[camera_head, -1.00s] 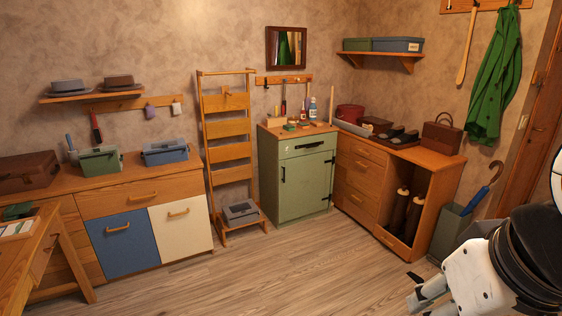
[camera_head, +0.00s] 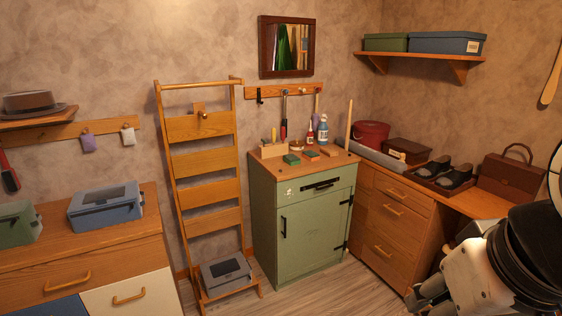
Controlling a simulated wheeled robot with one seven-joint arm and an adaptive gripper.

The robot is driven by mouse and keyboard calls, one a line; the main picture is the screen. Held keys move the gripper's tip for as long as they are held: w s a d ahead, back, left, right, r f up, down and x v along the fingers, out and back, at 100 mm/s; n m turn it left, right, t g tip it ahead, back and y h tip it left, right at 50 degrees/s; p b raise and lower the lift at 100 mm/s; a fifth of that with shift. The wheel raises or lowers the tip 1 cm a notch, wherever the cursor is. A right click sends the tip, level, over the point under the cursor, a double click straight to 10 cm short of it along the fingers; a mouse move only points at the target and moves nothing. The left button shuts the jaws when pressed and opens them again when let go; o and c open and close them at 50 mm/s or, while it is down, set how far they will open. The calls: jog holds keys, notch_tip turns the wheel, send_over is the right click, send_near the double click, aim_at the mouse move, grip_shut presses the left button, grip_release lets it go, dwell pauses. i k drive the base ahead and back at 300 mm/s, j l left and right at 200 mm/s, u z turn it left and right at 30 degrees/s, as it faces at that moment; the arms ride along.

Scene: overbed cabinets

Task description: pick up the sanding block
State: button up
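Several small blocks lie on the wooden top of the green cabinet (camera_head: 316,228). They are a green block (camera_head: 291,159), a red-and-green block (camera_head: 311,155) and a brown block (camera_head: 330,152). Any of them could be the sanding block; at this size I cannot tell which. My gripper (camera_head: 428,298) is at the bottom right, low and well in front of the cabinet, apart from the blocks. Its fingers are small and partly cut off by the frame edge, so I cannot tell if they are open.
A wooden box (camera_head: 273,151), bottles (camera_head: 323,131) and an upright rod (camera_head: 349,125) stand around the blocks. A ladder rack (camera_head: 207,190) with a grey case (camera_head: 227,273) stands left of the cabinet. Drawers (camera_head: 391,212) adjoin on the right. Floor in front is clear.

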aim_at(328, 151)
jog(key=i, duration=2.1)
jog(key=i+j+z, duration=0.1)
jog(key=i+z, duration=0.3)
jog(key=i+j+z, duration=0.3)
jog(key=i+z, duration=0.15)
jog(key=i, duration=0.15)
